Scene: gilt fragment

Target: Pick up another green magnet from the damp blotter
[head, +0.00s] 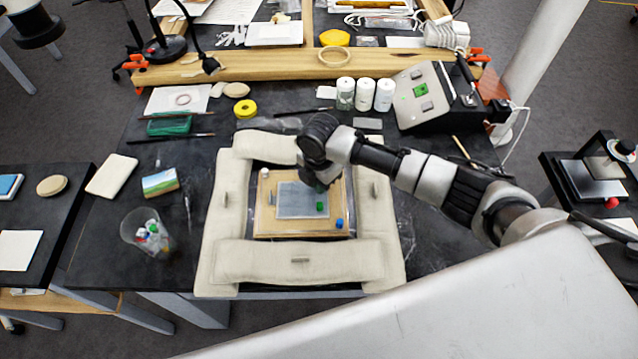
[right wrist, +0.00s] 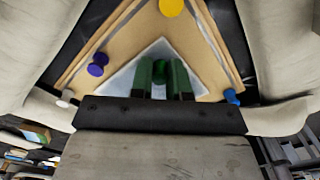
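The grey-blue damp blotter (head: 296,205) lies flat on a wooden board (head: 262,222). A green magnet (head: 320,206) stands on the blotter's lower right part. My right gripper (head: 320,184) points down over the blotter, just above the magnet in the head view, and partly hides the board behind it. I see no clear contact. The blotter's pale corner (right wrist: 162,46) shows past the fingertips. My left gripper is not in view.
Padded cream bolsters (head: 300,262) ring the board. A blue magnet (head: 339,223) stands at its lower right; purple (right wrist: 97,66) and yellow (right wrist: 171,7) magnets show in the wrist view. White jars (head: 364,95) stand behind.

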